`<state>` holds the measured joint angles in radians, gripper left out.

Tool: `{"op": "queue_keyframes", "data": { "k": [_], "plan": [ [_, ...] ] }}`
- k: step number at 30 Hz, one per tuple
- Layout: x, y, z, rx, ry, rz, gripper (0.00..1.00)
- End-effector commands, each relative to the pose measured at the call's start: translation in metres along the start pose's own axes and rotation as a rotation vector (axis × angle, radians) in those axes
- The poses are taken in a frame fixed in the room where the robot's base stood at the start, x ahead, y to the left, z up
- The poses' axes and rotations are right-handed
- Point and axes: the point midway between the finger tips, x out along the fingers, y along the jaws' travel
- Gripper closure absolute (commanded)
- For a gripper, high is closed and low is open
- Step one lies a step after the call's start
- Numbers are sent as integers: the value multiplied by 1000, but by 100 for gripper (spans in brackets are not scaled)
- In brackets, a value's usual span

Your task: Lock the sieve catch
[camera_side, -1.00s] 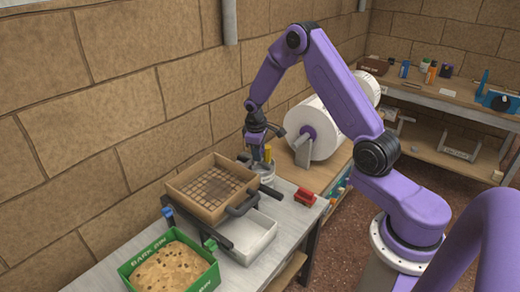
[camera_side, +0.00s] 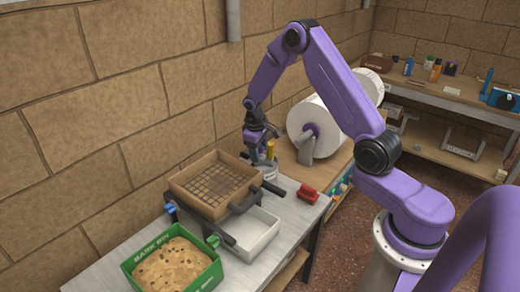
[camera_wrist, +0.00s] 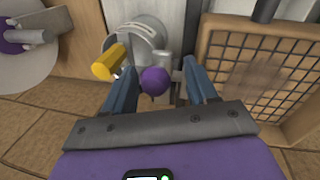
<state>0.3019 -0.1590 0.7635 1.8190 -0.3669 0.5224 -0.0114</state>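The sieve (camera_side: 183,193) is a tan wooden frame with a wire mesh floor, on the bench in the side view. It also shows at the right of the wrist view (camera_wrist: 207,62). A round purple knob (camera_wrist: 154,81) on grey metal parts sits left of the sieve; I cannot tell for sure that it belongs to the catch. My gripper (camera_wrist: 160,72) is open, with one finger on each side of the knob in the picture. Contact is not clear. In the side view my gripper (camera_side: 262,138) is behind the sieve's far right corner, and the knob cannot be made out.
A red object (camera_side: 307,194) lies right. A large white paper roll (camera_side: 318,118) stands behind.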

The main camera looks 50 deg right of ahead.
Motion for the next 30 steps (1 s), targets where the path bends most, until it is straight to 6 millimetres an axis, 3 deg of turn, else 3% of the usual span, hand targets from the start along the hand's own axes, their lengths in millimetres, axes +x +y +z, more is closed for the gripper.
{"op": "queue_keyframes", "data": {
  "k": [8, 14, 30],
  "plan": [
    [-1, 2, 1, 2, -3, 1, 44],
    [-18, 3, 1, 3, 0, 3, 44],
    [-130, 2, 0, 2, 4, 3, 44]
  ]
}}
